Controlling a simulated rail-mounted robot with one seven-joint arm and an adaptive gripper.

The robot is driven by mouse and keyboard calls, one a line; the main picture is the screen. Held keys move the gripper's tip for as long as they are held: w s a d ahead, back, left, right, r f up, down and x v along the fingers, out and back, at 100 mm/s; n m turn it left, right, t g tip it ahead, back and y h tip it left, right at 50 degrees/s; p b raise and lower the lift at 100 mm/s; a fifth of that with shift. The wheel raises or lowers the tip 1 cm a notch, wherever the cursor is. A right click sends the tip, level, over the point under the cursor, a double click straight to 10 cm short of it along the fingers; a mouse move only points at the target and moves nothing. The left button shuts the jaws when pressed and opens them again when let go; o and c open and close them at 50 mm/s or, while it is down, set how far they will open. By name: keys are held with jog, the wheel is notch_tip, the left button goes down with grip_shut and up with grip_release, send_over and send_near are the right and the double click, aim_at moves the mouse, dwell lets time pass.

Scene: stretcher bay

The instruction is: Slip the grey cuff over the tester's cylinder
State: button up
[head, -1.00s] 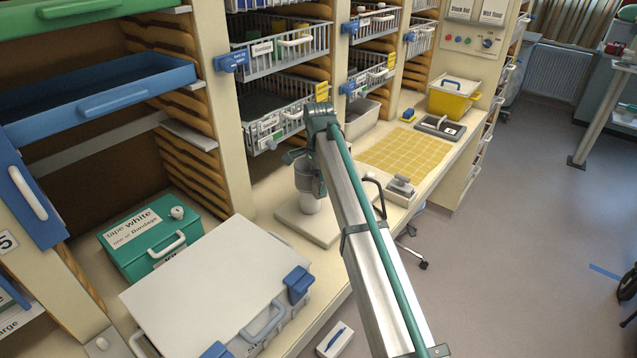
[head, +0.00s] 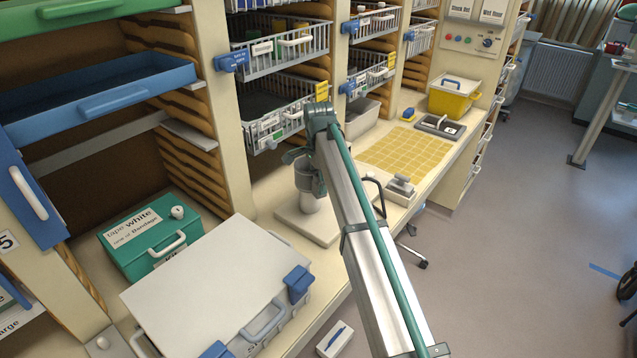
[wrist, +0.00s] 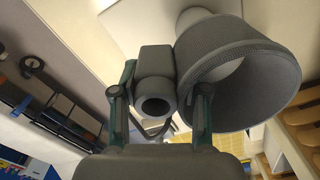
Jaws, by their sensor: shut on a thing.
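The grey cuff (head: 304,176) is a wide, slightly flared sleeve, and in the wrist view (wrist: 236,75) I look into its open end. My gripper (wrist: 155,105) is shut on the cuff's short side tube (wrist: 155,85), one finger on each side. The tester's white cylinder (head: 310,203) stands on a pale base plate (head: 322,228). In the head view the cuff is directly above the cylinder's visible lower part. In the wrist view the cylinder (wrist: 194,17) shows at the cuff's far end. How far the cuff reaches over it, if at all, I cannot tell.
A white-topped case (head: 215,285) and a green box (head: 150,240) stand to the left on the counter. Wire baskets (head: 280,120) hang behind my arm. A yellow grid mat (head: 405,152) and a small grey device (head: 400,186) lie to the right.

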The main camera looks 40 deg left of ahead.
jog(key=shift+f, duration=0.75)
jog(key=shift+r, duration=0.1)
jog(key=shift+r, duration=0.7)
jog(key=shift+p, duration=0.45)
dwell(0.4)
jog(key=shift+f, duration=0.15)
dwell(0.5)
jog(key=shift+f+b, duration=0.3)
jog(key=shift+f, duration=0.4)
jog(key=shift+r, duration=0.15)
